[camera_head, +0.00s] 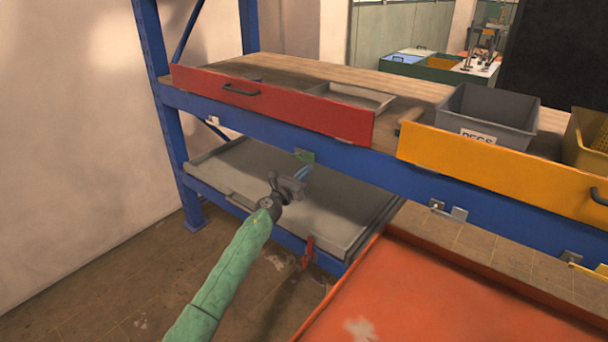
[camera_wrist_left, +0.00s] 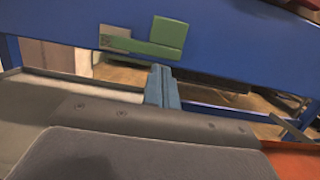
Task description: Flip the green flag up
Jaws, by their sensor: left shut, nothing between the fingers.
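The green flag (camera_wrist_left: 168,38) is on the blue shelf beam, joined to a small grey bracket plate (camera_wrist_left: 115,38). In the left wrist view its wide part stands up at the right end of a green arm. In the head view the flag (camera_head: 304,156) is small, on the beam below the red drawer front. My left gripper (camera_head: 303,173) is shut and empty, with its bluish fingers pointing at the beam just below the flag. In the left wrist view the fingertips (camera_wrist_left: 162,72) are just under the flag; whether they touch it I cannot tell. My right gripper is not in view.
A red flag (camera_head: 308,252) hangs on the lower beam. A grey tray shelf (camera_head: 340,225) lies under my left gripper. The red drawer (camera_head: 265,102), yellow drawer (camera_head: 500,172) and grey PEGS bin (camera_head: 488,112) are above. An orange-red surface (camera_head: 440,300) fills the lower right.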

